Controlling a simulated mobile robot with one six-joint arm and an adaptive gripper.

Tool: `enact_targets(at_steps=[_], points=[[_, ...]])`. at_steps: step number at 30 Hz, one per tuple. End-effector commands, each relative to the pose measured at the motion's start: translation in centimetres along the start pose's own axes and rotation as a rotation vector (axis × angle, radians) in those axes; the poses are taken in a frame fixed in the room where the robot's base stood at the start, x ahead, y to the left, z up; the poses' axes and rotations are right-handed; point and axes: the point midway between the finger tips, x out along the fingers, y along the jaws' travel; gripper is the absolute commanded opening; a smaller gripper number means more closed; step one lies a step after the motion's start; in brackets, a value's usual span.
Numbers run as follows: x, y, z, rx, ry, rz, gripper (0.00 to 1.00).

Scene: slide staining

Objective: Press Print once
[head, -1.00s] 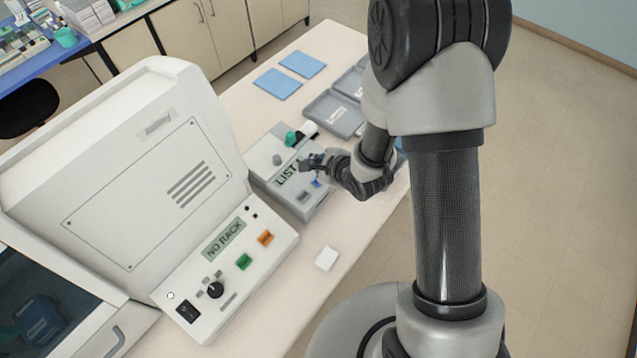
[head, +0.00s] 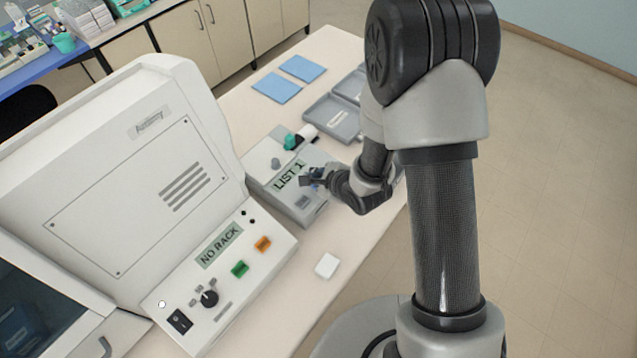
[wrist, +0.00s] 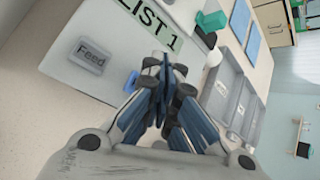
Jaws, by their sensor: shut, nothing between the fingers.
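The label printer (head: 262,172) is a light grey box on the bench. Its green display (head: 290,175) reads "LIST 1"; the display also shows in the wrist view (wrist: 150,22). A grey button marked "Feed" (wrist: 88,57) is on its face. A blue button (wrist: 131,80) beside it is partly hidden behind my fingers, and no wording on it can be read. My gripper (head: 306,180) is shut and empty, over the printer's front face near the blue button. In the wrist view my fingertips (wrist: 164,62) are together; whether they touch the face I cannot tell.
A large white machine (head: 130,190) with a "NO RACK" display (head: 219,246), green and orange buttons and a knob stands at left. A white block (head: 326,265) lies on the bench. Grey trays (head: 331,118) and blue mats (head: 277,87) lie behind the printer.

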Motion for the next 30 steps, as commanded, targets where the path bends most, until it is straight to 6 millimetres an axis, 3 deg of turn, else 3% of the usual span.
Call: enact_targets(at_steps=[30], points=[[0.56, 0.42, -0.42, 0.0, 0.0, 0.0, 0.0]])
